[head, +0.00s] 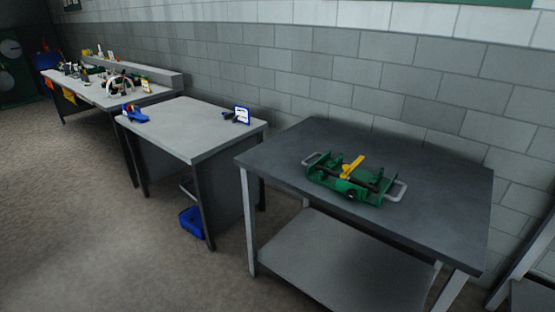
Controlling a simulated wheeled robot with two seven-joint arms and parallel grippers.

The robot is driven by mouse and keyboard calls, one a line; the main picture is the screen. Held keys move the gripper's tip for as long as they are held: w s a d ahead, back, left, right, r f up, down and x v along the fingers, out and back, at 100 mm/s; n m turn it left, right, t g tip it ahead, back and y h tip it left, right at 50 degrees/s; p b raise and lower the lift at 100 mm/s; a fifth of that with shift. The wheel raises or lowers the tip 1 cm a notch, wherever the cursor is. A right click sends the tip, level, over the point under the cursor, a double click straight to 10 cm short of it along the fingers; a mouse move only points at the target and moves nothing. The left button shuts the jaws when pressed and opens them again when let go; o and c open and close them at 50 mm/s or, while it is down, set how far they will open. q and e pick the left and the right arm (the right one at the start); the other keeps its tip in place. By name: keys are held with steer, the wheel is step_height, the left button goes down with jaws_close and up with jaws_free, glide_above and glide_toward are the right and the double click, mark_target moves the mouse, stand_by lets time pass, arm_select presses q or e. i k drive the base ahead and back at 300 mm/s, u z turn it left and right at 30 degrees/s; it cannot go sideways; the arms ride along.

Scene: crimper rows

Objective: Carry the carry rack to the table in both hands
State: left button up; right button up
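A green carry rack (326,182) with a grey loop handle at each end sits on the dark grey table (430,170) at the right. Its left handle (311,158) and right handle (397,192) both stick out free. A yellow piece (352,165) and dark parts lie in or on the rack. A lighter grey table (185,125) stands to the left of the dark one. Neither of my grippers shows in the head view.
A long workbench (88,92) with many small items stands at the far left. A blue item (136,114) and a blue-and-white item (242,115) sit on the lighter table. A blue bin (190,221) is on the floor below it. The floor (90,230) at the left front is clear.

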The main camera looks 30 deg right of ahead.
mark_target(206, 127)
steer(key=z, duration=0.2)
steer(key=i, duration=1.3)
steer(key=z, duration=0.8)
